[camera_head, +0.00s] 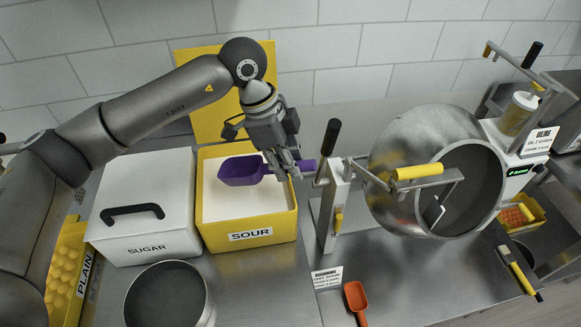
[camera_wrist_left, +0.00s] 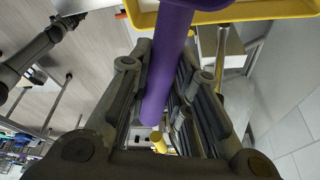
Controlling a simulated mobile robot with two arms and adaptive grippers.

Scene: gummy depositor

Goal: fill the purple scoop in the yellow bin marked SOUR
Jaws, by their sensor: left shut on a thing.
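The yellow bin marked SOUR (camera_head: 249,236) stands open on the steel counter, with white powder inside. My left gripper (camera_head: 284,165) is shut on the handle of the purple scoop (camera_head: 240,171) and holds it over the bin. The scoop's bowl points left, and I cannot tell whether it touches the powder. Its inside looks purple, with no powder clearly visible. In the left wrist view the purple handle (camera_wrist_left: 165,75) runs between the fingers, and part of the yellow rim (camera_wrist_left: 270,10) shows at the top. My right gripper is not in view.
A white SUGAR box (camera_head: 142,223) stands left of the bin, and a steel pot (camera_head: 168,295) in front. A steel drum (camera_head: 415,150) with a lever stand is close on the right. An orange scoop (camera_head: 356,297) lies in front. A yellow lid (camera_head: 205,110) leans behind.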

